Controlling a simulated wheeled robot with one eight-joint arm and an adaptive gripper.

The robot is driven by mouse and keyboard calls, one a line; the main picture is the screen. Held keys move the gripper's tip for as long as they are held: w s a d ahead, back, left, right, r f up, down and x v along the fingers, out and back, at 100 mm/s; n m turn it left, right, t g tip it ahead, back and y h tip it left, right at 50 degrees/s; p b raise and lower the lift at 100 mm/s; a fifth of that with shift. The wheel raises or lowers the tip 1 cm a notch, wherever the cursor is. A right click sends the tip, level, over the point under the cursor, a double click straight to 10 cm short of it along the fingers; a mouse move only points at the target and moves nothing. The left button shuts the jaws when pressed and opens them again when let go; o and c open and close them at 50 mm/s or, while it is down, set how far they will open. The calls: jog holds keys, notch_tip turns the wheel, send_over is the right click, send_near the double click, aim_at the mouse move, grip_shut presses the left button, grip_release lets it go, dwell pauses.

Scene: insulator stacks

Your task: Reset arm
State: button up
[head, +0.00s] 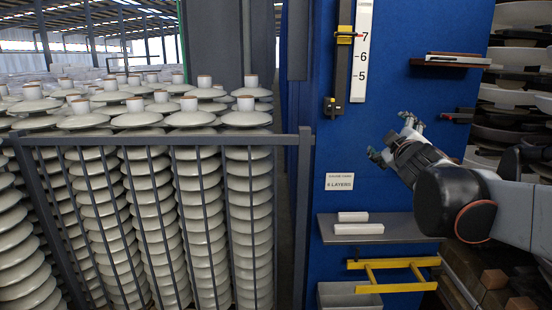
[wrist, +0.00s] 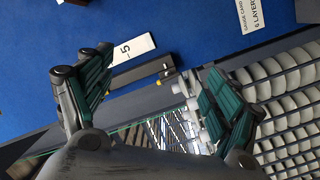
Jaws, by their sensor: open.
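My gripper (head: 393,138) is at the right in the head view, raised in front of the blue panel (head: 400,95), with my arm coming in from the right edge. In the wrist view my gripper (wrist: 155,95) shows two green-padded fingers spread wide apart, with nothing between them. It is open and empty. It is above the grey shelf and apart from it, and to the right of the number scale (head: 361,50).
Insulator stacks (head: 190,190) stand behind a grey metal frame (head: 305,200) at left. The panel bears a card (head: 339,181), a grey shelf (head: 375,232) with two white blocks (head: 358,229), a yellow rack (head: 395,276) and a small upper shelf (head: 450,61). Dark racks fill the far right.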

jog(key=s+a+f+m+g+y+b, duration=0.1)
jog(key=s+a+f+m+g+b, duration=0.2)
jog(key=s+f, duration=0.7)
jog(key=s+a+f+m+g+y+b, duration=0.1)
jog(key=s+a+f+m+g+b, duration=0.2)
jog(key=s+f, duration=0.8)
jog(key=s+a+f+m+g+y+b, duration=0.1)
jog(key=s+a+f+m+g+b, duration=0.2)
jog(key=s+f, duration=0.7)
notch_tip(320, 180, down, 7)
jog(key=shift+s+a+r+g+b, duration=0.25)
jog(key=shift+g+b, duration=0.35)
jog(key=shift+b, duration=0.3)
